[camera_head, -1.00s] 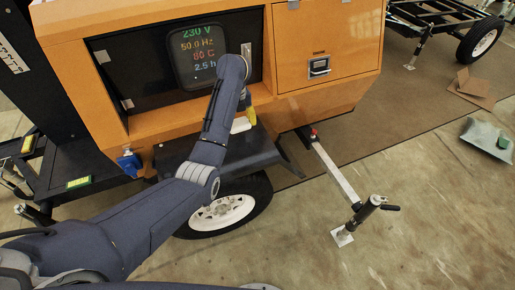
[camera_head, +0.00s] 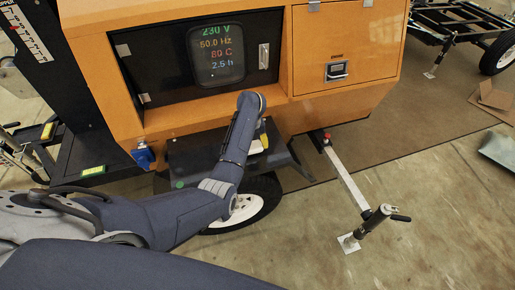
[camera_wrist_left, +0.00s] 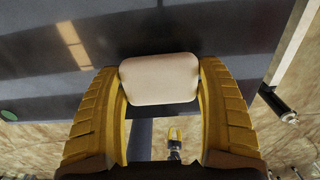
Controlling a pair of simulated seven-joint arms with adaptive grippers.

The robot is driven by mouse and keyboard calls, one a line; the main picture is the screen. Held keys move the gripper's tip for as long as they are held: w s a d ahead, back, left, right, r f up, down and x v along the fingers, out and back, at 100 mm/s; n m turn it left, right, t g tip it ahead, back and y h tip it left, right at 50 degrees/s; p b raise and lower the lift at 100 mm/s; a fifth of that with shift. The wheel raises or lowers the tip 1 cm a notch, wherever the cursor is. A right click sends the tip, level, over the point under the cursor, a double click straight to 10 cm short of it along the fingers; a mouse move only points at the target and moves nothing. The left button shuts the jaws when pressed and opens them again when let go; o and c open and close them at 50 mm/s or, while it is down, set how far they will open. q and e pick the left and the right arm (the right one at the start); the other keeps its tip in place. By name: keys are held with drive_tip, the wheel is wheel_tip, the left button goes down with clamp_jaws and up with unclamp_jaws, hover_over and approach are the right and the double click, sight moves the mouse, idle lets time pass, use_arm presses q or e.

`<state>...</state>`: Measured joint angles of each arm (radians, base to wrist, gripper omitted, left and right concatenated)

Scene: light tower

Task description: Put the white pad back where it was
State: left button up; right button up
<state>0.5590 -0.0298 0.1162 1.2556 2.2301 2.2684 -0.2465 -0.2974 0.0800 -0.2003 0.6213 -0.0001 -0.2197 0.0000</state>
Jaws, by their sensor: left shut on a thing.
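The white pad (camera_wrist_left: 160,78) is a pale rounded block between the yellow fingers of my left gripper (camera_wrist_left: 160,85), which is shut on it. In the head view, my left gripper (camera_head: 264,141) shows small and partly hidden by its own arm, with a pale edge of the pad beside it. It is in front of the orange cabinet (camera_head: 180,120), over the dark fender (camera_head: 195,155) above the wheel. I cannot tell whether the pad touches the fender. The dark surface behind the pad also fills much of the left wrist view.
A lit display (camera_head: 216,55) sits in the cabinet's black recess. A stabiliser bar (camera_head: 347,178) with a jack leg (camera_head: 373,222) reaches out at the right. The wheel (camera_head: 243,208) is below the fender. A round green mark (camera_head: 180,185) is at the fender's left.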

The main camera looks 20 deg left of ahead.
sight(253, 145)
use_arm(q)
drive_tip(key=shift+f, duration=0.6)
drive_tip(key=o, duration=1.3)
drive_tip(key=shift+f, duration=0.1)
wheel_tip(253, 145, up, 11)
drive_tip(key=shift+w+a+r, duration=0.1)
drive_tip(key=shift+w, duration=0.05)
drive_tip(key=shift+r, duration=0.45)
